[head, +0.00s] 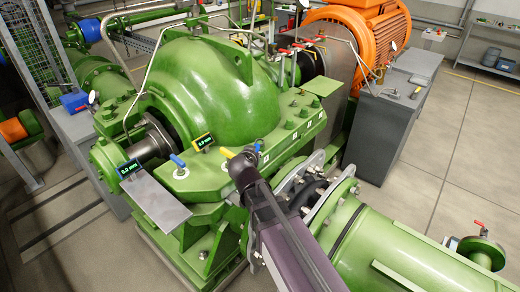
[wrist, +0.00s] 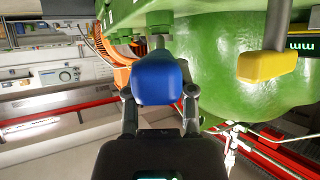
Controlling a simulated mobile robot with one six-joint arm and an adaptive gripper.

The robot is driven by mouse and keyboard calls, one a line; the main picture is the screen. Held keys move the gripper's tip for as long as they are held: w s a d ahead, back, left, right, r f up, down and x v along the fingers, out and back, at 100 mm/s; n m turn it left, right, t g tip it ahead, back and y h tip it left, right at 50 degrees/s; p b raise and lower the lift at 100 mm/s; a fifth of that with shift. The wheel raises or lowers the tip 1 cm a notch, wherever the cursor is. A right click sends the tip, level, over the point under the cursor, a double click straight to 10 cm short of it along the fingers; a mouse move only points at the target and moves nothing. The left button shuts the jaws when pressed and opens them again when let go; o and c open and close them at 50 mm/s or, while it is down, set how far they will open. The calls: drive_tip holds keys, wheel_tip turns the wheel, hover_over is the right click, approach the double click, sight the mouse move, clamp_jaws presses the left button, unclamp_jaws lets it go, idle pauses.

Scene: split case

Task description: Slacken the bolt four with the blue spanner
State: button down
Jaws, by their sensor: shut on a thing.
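The blue spanner's handle (wrist: 157,82) is between the two fingers of my gripper (wrist: 158,92) in the wrist view, and the gripper is shut on it. Its grey shank runs up towards a green bolt (wrist: 159,22) under the green flange; I cannot tell if it is seated on it. In the head view my gripper (head: 245,160) is at the front of the pump's split flange, with a bit of blue (head: 257,147) showing beside it. Several green bolts (head: 290,123) stand along the flange behind it. Their number tags are too small to read, so bolt four is not identifiable.
A yellow handle (wrist: 267,66) hangs close to the right of the blue one; it also shows in the head view (head: 227,152). Another blue handle (head: 178,160) stands on the left flange. A thin pipe loop and the large green casing (head: 205,85) lie behind.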

drive_tip(key=shift+f+b, duration=0.45)
drive_tip(key=shift+b, duration=0.05)
idle(2.2)
drive_tip(key=shift+d, duration=0.1)
idle(1.0)
